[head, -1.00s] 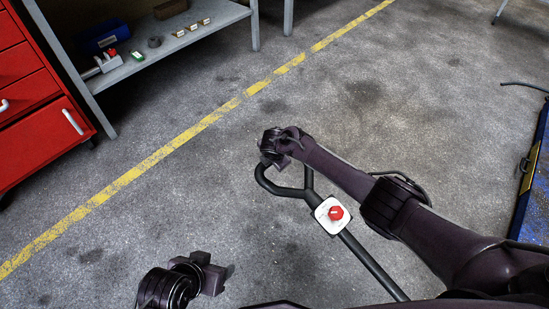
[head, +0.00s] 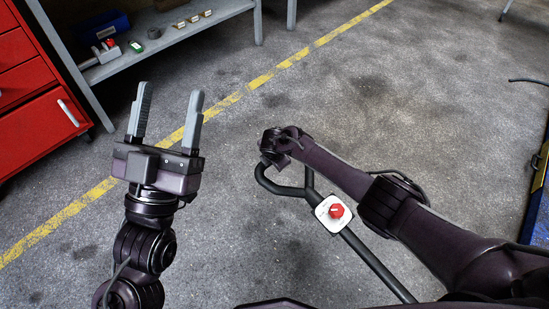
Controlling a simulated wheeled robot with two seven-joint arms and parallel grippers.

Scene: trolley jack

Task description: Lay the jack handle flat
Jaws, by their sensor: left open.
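The jack handle (head: 375,262) is a black bar rising from the bottom edge, right of centre. It carries a white plate with a red knob (head: 336,211) and ends in a forked grip (head: 282,188). The jack's body is not in view. My left gripper (head: 169,108) is up at the left with its two grey fingers spread, empty and well apart from the handle. My right arm comes in from the right, and its wrist end (head: 279,143) is at the far end of the forked grip. Its fingers are hidden, so I cannot tell if they hold the grip.
A red drawer cabinet (head: 40,75) stands at the left. A grey shelf (head: 180,32) with small items is beside it at the back. A blue ramp or lift (head: 537,190) is at the right edge. The concrete floor, with a yellow line (head: 262,78), is clear in the middle.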

